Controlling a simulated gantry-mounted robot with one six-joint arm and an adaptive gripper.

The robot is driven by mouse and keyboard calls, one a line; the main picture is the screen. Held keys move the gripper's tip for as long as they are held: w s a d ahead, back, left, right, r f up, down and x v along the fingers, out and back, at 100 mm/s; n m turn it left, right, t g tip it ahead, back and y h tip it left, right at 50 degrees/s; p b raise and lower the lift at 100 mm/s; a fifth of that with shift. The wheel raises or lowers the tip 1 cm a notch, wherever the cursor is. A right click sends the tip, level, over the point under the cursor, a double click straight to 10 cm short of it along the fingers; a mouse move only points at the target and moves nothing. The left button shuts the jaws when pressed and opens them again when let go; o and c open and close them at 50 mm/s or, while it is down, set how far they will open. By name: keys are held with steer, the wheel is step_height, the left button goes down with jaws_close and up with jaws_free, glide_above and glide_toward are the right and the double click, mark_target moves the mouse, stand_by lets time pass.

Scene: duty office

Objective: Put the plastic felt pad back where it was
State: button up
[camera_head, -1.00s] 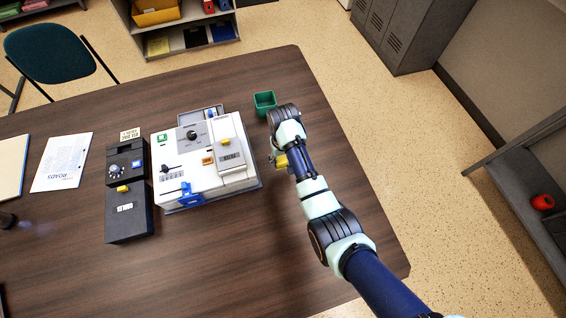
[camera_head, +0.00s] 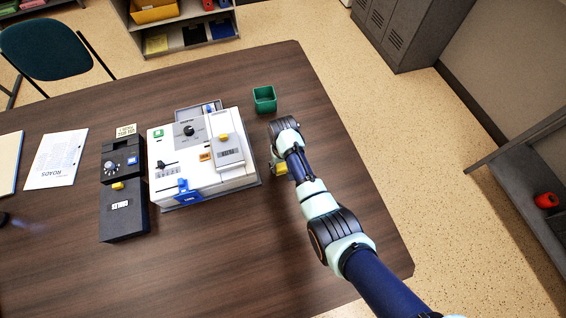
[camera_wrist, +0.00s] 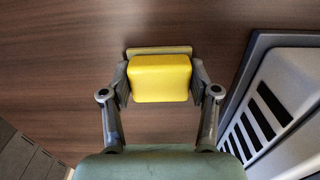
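A yellow block-shaped pad (camera_wrist: 160,78) sits between the fingertips of my gripper (camera_wrist: 161,85) in the wrist view. A thin, wider yellow-tan strip shows along its far edge. Both fingers press against its sides. In the head view, my gripper (camera_head: 279,165) is mostly hidden under my arm, and a bit of the yellow pad (camera_head: 281,168) shows beside it. The gripper is over the dark wood table, just right of the white machine. I cannot tell whether the pad touches the table.
The white machine (camera_head: 195,165) with a dial and levers stands left of my gripper. A green open bin (camera_head: 264,98) stands behind it. A dark control box (camera_head: 124,215) and papers (camera_head: 56,160) lie further left. The table (camera_head: 235,265) is clear in front.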

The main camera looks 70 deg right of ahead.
steer(key=o, duration=0.4)
steer(key=shift+c, duration=0.2)
step_height(320, 180, up, 12)
steer(key=p, duration=0.4)
steer(key=shift+r, duration=0.15)
